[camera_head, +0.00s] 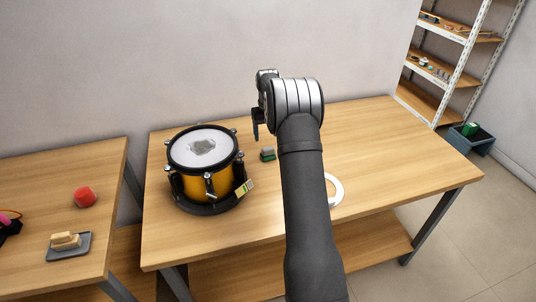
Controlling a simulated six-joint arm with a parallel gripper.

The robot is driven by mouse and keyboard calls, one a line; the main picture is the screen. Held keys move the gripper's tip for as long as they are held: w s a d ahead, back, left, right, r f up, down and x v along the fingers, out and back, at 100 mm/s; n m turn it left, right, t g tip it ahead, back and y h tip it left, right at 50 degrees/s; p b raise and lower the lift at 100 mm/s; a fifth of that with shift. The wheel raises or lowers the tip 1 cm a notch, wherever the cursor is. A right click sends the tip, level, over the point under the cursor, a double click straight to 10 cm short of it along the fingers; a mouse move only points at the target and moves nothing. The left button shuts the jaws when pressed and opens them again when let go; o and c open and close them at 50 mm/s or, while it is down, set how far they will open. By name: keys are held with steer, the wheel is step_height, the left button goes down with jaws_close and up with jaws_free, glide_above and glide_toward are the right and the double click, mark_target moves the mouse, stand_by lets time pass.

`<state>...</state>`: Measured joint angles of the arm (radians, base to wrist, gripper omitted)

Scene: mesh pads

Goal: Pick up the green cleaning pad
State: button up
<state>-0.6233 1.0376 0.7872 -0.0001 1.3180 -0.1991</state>
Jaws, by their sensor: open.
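A small green pad with a dark grey side (268,154) lies on the wooden table (400,130), just right of the drum. It is the thing that best fits the green cleaning pad. My gripper (256,130) is above and behind it in the picture, pointing down, apart from it and holding nothing that I can see. The gripper is open, though its fingers are small and partly overlapped in this view. My arm hides part of the table to the right of the pad.
A yellow drum (205,190) with a grey smudge on its head stands left of the pad. A yellow-green block (244,188) is at its front right side. A white ring (335,190) lies partly behind my arm. The table's right side is clear.

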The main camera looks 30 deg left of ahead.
mark_target(268, 148)
step_height(268, 148, down, 8)
steer(key=shift+s+d+r, duration=0.1)
steer(key=c, duration=1.1)
